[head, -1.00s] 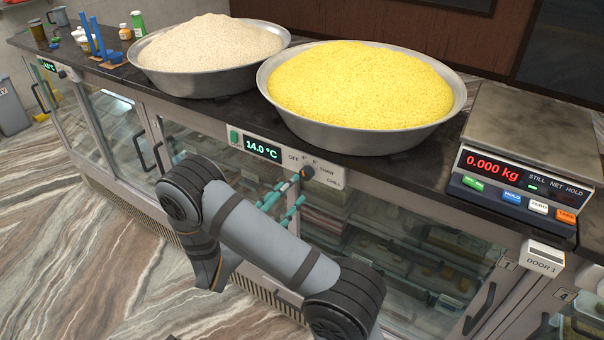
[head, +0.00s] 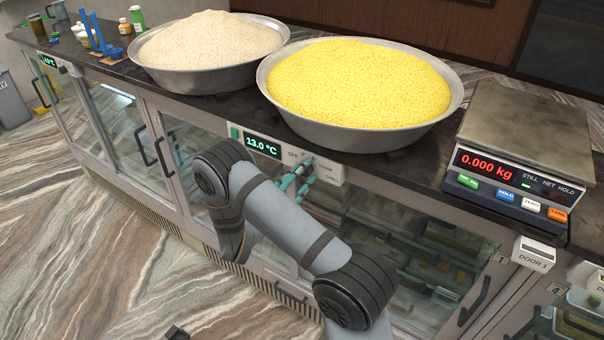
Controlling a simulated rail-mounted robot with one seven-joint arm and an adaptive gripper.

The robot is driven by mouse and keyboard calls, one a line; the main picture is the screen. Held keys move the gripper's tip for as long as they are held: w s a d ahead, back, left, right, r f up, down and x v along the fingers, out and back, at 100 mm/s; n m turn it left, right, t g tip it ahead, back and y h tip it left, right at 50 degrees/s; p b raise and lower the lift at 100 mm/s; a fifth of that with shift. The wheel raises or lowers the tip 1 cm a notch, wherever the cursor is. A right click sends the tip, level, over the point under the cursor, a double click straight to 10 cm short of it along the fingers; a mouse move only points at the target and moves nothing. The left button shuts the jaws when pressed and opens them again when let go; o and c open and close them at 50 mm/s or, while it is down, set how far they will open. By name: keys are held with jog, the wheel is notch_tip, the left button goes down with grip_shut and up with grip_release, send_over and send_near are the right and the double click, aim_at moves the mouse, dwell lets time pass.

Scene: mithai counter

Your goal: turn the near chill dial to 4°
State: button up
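The near chill dial (head: 308,162) is on the white control panel (head: 330,176) at the front edge of the counter. Printed marks around it include OFF and CHILL. My gripper (head: 301,174), with teal fingers, reaches up to the dial from below left. The fingertips overlap the dial in this view, and I cannot tell whether they are closed on it. The dial's pointer is mostly hidden, so its setting is not readable.
A bowl of yellow grains (head: 300,128) overhangs just above the panel, with a pale-filled bowl (head: 170,80) to its left. A scale (head: 520,125) stands at the right. Glass doors with handles (head: 160,155) lie below the counter. The left floor is mostly clear.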

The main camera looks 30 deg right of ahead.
jog(key=c, duration=0.8)
jog(key=shift+f+n+b, duration=0.1)
jog(key=shift+n+b, duration=0.3)
jog(key=o, duration=1.1)
jog(key=shift+o, duration=0.2)
jog(key=v, duration=1.2)
